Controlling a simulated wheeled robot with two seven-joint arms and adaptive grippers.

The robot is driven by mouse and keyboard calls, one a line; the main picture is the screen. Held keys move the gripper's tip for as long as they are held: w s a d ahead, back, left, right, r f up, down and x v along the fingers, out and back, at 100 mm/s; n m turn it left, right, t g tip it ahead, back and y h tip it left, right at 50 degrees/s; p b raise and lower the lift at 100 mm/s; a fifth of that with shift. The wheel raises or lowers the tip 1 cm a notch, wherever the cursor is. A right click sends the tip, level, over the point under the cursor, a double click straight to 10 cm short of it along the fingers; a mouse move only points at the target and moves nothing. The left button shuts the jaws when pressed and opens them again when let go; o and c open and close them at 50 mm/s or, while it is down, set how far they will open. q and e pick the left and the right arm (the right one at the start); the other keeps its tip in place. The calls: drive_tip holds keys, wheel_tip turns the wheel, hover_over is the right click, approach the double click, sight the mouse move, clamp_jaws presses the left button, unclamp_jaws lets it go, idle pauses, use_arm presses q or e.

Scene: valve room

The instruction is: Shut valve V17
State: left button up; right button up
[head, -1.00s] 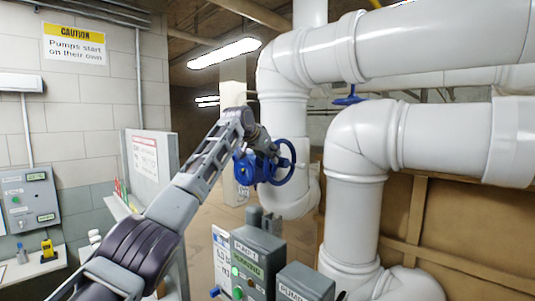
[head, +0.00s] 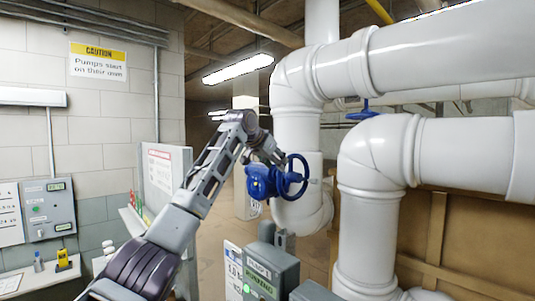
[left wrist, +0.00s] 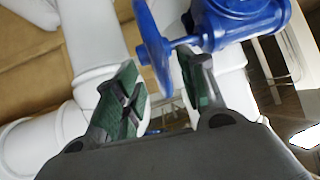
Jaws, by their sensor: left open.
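A blue valve (head: 262,183) with a blue handwheel (head: 297,176) stands in front of a white pipe in the middle of the head view. No V17 tag is readable on it. My left gripper (head: 279,163) is at the valve, behind and left of the wheel. In the left wrist view my left gripper (left wrist: 158,72) is open. The handwheel (left wrist: 152,45) shows nearly edge-on between its fingers, closer to the right finger; I cannot tell if they touch. The valve body (left wrist: 240,20) is at the upper right. My right gripper is not in view.
Large white pipes (head: 375,150) fill the right side. Another blue handwheel (head: 362,113) sits between them. A grey pump box (head: 268,278) stands below the valve. A wall panel (head: 48,208) and a caution sign (head: 98,61) are at left.

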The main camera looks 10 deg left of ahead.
use_arm(q)
drive_tip(key=v, duration=0.6)
idle(0.3)
